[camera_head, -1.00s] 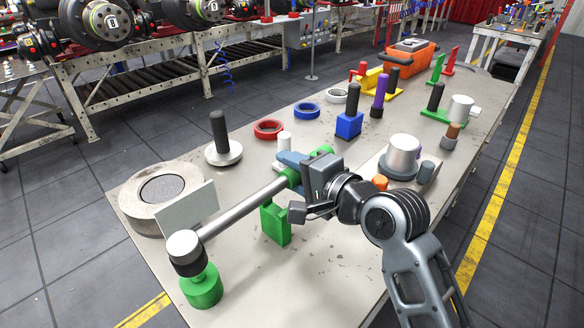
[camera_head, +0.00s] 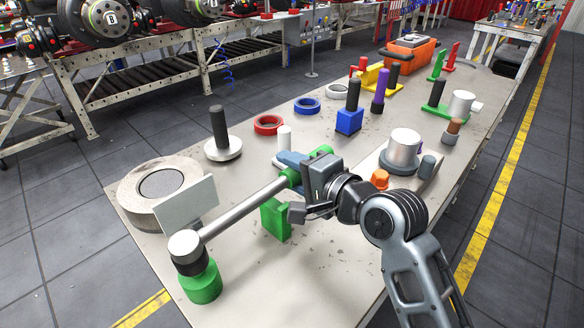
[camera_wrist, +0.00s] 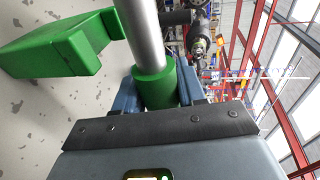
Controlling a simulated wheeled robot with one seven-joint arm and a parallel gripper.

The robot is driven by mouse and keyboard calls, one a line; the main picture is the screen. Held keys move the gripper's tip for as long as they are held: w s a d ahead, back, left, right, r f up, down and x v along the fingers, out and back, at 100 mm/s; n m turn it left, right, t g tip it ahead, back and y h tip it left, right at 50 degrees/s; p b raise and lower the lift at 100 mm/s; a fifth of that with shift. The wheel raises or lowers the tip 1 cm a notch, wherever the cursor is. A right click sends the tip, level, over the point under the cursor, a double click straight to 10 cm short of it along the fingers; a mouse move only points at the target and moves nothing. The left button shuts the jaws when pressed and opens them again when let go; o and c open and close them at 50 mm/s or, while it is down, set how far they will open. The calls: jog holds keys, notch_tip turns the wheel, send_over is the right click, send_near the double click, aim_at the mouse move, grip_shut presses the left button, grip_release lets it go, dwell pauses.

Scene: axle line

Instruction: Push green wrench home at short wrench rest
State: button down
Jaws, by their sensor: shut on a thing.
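The green wrench is a long grey bar (camera_head: 240,210) with a green collar (camera_head: 289,178) at my end and a grey head, dark ring and green cylinder (camera_head: 201,284) at the other. My gripper (camera_head: 292,172) is shut on the collar; in the wrist view its blue fingers lie on both sides of the green collar (camera_wrist: 154,87). A stepped green block (camera_head: 276,221), perhaps the short wrench rest, stands beside the bar; it also shows in the wrist view (camera_wrist: 45,52). I cannot tell whether the bar touches it. The cylinder's underside is hidden.
A pale upright plate (camera_head: 187,205) and a round stone-like ring (camera_head: 140,187) stand behind the bar. A dark post on a round base (camera_head: 222,150), a red ring (camera_head: 268,124) and a blue block (camera_head: 349,121) are farther back. The table front is clear.

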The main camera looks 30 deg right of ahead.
jog(key=shift+f+b, duration=0.7)
jog(key=shift+f, duration=0.55)
jog(key=c, duration=0.9)
grip_release()
jog(key=o, duration=0.3)
jog(key=shift+o, duration=0.2)
jog(key=shift+f, duration=0.15)
jog(key=v, duration=0.7)
jog(key=shift+s+r+b, duration=0.2)
jog(key=shift+s+b, duration=0.15)
jog(key=shift+s, duration=0.05)
jog(key=shift+d, duration=0.1)
